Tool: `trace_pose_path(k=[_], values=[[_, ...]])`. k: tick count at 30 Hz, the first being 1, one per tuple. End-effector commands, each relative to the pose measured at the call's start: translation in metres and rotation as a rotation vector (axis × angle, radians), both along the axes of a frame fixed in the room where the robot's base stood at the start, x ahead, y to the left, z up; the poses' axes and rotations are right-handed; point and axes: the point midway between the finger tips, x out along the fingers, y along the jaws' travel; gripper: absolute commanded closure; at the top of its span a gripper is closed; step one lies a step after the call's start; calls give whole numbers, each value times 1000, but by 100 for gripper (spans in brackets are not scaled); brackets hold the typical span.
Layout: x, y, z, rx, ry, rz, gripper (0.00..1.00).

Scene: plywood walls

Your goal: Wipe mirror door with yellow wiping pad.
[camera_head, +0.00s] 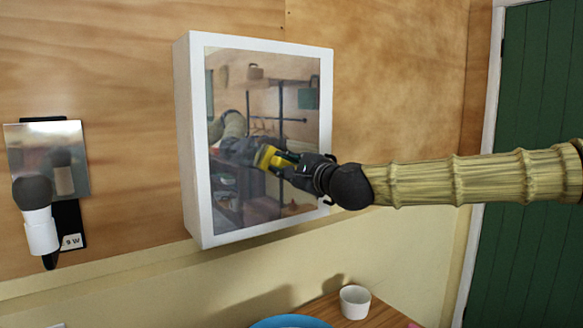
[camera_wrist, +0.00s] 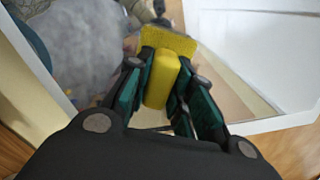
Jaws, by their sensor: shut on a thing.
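The mirror door (camera_head: 287,130) is the framed front of a white wall cabinet (camera_head: 189,150). Its glass reflects my arm and shelves. In the wrist view the mirror glass (camera_wrist: 85,60) shows a hazy grey area on the left. My gripper (camera_head: 283,163) is in front of the lower middle of the mirror, and its fingers (camera_wrist: 160,85) are shut on the yellow wiping pad (camera_head: 265,157). The pad (camera_wrist: 160,78) points at the glass, its flat face at or very near the surface. I cannot tell whether it touches.
A metal plate (camera_head: 70,140) and a dark-headed brush in a white holder (camera_head: 40,232) hang on the plywood wall left of the cabinet. Below are a white cup (camera_head: 355,301) and a blue dish (camera_head: 290,322) on a wooden surface. A green door (camera_head: 540,90) stands at the right.

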Motion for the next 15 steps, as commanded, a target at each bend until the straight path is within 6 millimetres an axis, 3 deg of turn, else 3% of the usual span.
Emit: trace_pose_path(k=[7,15], values=[[-9,11,0,0,-2,0,96],[-6,12,1,1,-1,0,96]])
